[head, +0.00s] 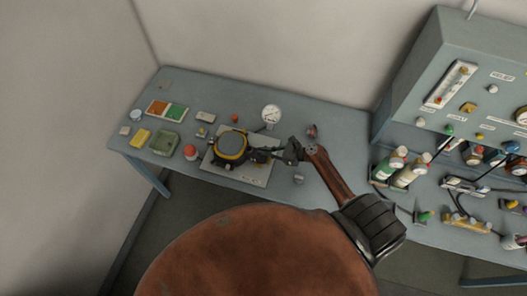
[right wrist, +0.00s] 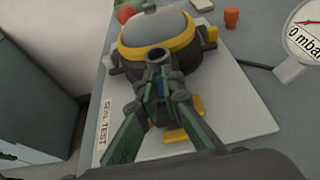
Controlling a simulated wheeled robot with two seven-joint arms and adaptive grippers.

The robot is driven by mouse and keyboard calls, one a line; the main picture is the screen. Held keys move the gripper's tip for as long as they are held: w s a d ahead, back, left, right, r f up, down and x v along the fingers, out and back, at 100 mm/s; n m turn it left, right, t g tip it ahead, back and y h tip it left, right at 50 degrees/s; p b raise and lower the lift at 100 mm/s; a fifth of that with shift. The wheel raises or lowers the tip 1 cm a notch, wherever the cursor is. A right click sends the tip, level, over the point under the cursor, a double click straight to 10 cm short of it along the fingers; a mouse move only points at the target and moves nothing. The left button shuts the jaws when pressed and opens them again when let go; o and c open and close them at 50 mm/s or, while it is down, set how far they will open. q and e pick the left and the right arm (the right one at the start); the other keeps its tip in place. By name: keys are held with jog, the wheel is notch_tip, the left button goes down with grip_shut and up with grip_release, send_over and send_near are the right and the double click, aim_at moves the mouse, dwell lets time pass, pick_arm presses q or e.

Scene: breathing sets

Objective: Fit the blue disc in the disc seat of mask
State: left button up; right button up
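The mask (head: 231,146) lies on a pale board on the table, with a grey visor and yellow rim. In the right wrist view the mask (right wrist: 155,35) is straight ahead. A dark round tube end (right wrist: 158,58) shows at its front, just beyond my fingertips. My right gripper (head: 282,154) reaches in from the right, close beside the mask. My left gripper is not in view.
The pale board (right wrist: 235,115) reads "SEAL TEST". A round gauge (head: 271,114) stands behind the mask. A green tray (head: 164,143), yellow block (head: 140,137) and red-topped jar (head: 191,153) stand left. Bottles (head: 396,160) and a grey panel (head: 480,75) are right.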

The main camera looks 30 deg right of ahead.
jog(key=o, duration=0.5)
jog(key=shift+c, duration=0.2)
jog(key=shift+s, duration=0.1)
jog(key=v, duration=1.2)
jog(key=shift+a, duration=0.1)
